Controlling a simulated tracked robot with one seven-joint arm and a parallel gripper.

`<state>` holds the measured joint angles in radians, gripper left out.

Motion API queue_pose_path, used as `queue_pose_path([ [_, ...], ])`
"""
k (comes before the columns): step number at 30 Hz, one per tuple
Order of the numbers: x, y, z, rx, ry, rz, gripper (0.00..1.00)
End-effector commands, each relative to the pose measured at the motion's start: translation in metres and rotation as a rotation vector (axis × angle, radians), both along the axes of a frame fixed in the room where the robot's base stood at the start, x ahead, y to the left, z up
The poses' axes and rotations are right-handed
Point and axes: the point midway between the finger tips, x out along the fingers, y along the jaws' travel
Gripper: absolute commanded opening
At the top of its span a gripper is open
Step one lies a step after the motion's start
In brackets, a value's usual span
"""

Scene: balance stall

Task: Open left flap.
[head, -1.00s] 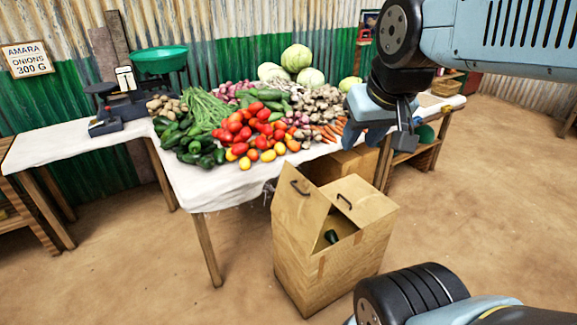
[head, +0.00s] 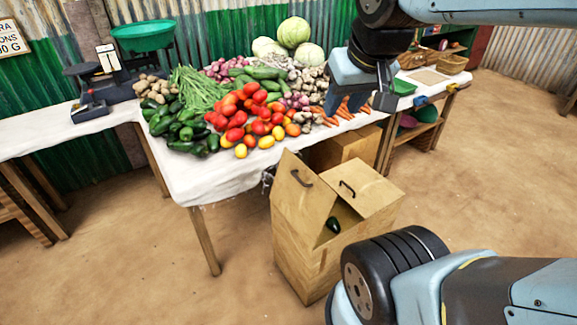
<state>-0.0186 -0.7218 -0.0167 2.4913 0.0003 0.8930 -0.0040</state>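The cardboard box (head: 300,262) stands on the dirt floor in front of the table. Its left flap (head: 299,198) is tilted up at the left side and has a dark handle. The right flap (head: 369,189) lies lower, slanting over the back right of the box, with its own dark handle. Between the flaps is a gap, where a dark green vegetable (head: 333,225) shows. My gripper (head: 347,103) hangs above and behind the box, in front of the produce in the picture. Its blue fingers look parted with nothing between them, and it is clear of both flaps.
The cloth-covered table (head: 198,187) holds heaped vegetables, and a scale with a green bowl (head: 150,36) stands at its left. Another cardboard box (head: 345,149) is behind the first. My own arm link covers the lower right.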

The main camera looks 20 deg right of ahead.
Motion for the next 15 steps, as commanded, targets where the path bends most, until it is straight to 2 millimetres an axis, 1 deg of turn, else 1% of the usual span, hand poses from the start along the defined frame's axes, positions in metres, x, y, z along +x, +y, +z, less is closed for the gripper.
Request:
queue_pose_path([
  [3, 0.02, -0.004, -0.007, 0.019, 0.036, 0.023, 0.38],
  [8, 0.056, -0.004, -0.023, 0.041, 0.096, 0.053, 0.38],
  [15, 0.109, 0.0, -0.059, 0.045, 0.186, 0.083, 0.38],
])
